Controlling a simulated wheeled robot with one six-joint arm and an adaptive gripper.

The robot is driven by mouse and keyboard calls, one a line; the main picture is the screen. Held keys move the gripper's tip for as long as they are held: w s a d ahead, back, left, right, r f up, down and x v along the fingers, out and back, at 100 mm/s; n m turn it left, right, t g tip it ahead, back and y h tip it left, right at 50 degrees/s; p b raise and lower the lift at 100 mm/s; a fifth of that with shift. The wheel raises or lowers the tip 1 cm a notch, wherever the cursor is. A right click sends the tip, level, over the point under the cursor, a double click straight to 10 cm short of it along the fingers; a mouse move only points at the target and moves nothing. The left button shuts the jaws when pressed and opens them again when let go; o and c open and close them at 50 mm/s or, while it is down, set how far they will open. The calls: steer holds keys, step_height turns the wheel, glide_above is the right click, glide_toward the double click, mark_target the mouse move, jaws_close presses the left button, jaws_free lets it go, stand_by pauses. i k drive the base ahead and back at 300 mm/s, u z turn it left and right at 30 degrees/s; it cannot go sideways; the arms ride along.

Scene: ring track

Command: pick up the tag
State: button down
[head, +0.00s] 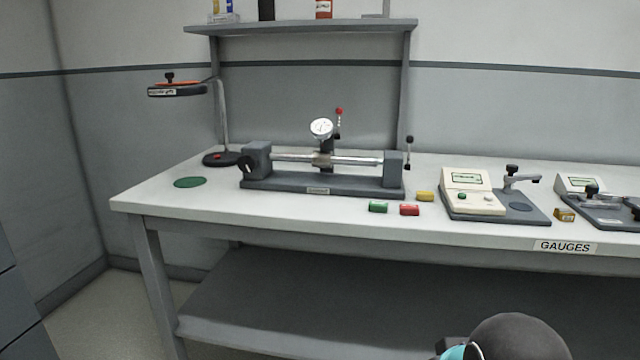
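No single thing is clearly marked as the tag. Three small coloured pieces that might be tags lie on the bench (290,219) near its front edge: a green one (378,207), a red one (409,209) and a yellow one (425,196) behind the red. A small brown-yellow block (564,215) lies farther right, between two gauges. The pieces are too small to read. My gripper is not in view; only a rounded grey and teal part of what looks like my arm shows at the bottom right.
A dial-indicator bench fixture (322,186) stands behind the coloured pieces. Two gauge units (470,192) (590,200) stand to the right.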

mark_target(380, 207)
steer(key=i, duration=1)
steer(key=z, duration=3.25)
steer(key=k, duration=2.2)
steer(key=u, duration=1.65)
